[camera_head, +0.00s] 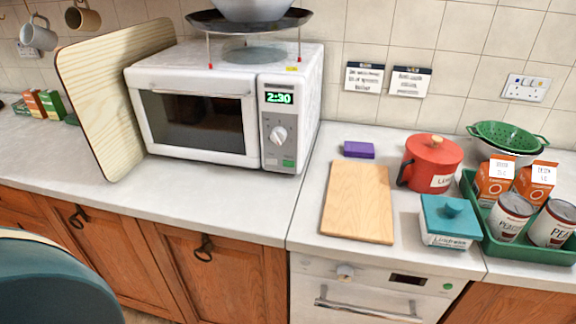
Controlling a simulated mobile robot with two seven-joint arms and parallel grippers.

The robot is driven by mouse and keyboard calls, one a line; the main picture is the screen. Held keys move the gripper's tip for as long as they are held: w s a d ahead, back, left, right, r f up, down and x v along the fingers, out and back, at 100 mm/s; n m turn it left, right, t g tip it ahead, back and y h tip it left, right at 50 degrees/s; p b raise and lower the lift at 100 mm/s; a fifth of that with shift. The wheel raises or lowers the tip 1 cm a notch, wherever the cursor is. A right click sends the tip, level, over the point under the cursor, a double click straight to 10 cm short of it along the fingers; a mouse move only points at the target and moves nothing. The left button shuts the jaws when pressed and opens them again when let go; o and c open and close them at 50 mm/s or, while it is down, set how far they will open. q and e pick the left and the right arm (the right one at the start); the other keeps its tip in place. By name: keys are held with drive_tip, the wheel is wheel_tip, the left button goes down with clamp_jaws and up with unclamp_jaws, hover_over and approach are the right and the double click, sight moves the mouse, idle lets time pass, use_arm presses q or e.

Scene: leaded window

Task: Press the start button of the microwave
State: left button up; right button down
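The white microwave (185,75) stands on the left worktop against the tiled wall, with its door shut. Its control panel on the right has a green lit display (279,98) that reads 2:30. A round white dial (278,135) sits below the display. Near the panel's bottom edge is a small green button (289,163), with a paler, smaller patch to its left; any lettering is too small to read. Nothing blocks the panel from the front. Neither of my grippers is in view.
A tall wooden board (105,100) leans at the microwave's left side. A dark tray on a stand (250,22) is on top. A cutting board (358,202), red canister (432,163) and green tray (520,250) lie right. A teal rounded shape (50,285) fills the lower left.

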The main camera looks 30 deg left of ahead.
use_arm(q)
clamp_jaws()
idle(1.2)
